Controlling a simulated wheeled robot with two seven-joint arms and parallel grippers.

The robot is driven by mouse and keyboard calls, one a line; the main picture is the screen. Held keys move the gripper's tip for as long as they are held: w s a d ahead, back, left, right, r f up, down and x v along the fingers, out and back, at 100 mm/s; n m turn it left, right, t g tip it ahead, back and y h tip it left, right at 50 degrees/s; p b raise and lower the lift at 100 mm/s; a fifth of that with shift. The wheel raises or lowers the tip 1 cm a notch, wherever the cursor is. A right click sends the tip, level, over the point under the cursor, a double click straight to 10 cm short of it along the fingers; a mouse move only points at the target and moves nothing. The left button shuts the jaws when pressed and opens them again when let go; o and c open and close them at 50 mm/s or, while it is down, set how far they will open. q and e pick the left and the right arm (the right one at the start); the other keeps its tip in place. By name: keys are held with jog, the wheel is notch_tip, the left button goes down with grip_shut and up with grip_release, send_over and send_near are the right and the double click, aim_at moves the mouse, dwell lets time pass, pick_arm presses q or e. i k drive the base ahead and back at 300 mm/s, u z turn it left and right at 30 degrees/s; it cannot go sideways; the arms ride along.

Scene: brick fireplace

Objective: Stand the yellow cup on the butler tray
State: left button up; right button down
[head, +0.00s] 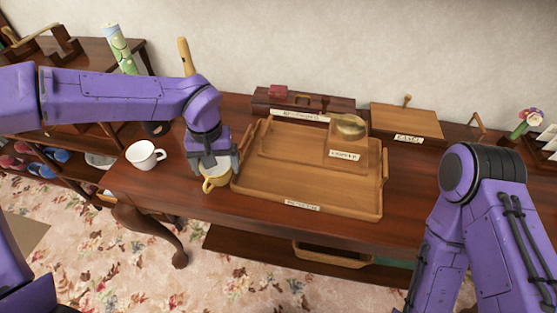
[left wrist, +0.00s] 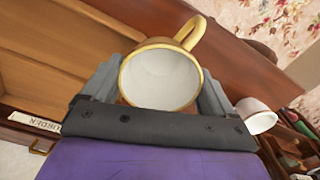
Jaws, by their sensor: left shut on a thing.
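The yellow cup (head: 213,181) is in my left gripper (head: 212,168), just left of the butler tray's near left side in the head view. In the left wrist view the cup (left wrist: 160,78) shows its white inside and its yellow handle, with a finger of my left gripper (left wrist: 160,85) on each side. I cannot tell whether the cup touches the table. The wooden butler tray (head: 285,190) lies on the table with a label on its front edge. My right arm shows at the right of the head view, but its gripper is out of view.
A white cup (head: 145,155) stands left of the yellow cup. On the butler tray a smaller wooden piece bears a brass-coloured object (head: 348,126) and a label. A dark box (head: 300,101) and a wooden box (head: 405,121) stand behind. The tray's front part is clear.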

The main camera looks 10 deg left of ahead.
aim_at(311, 186)
jog(key=k, duration=0.5)
jog(key=z, duration=3.6)
jog(key=k, duration=1.05)
jog(key=u, duration=1.85)
jog(key=i, duration=0.45)
jog(key=z, duration=0.05)
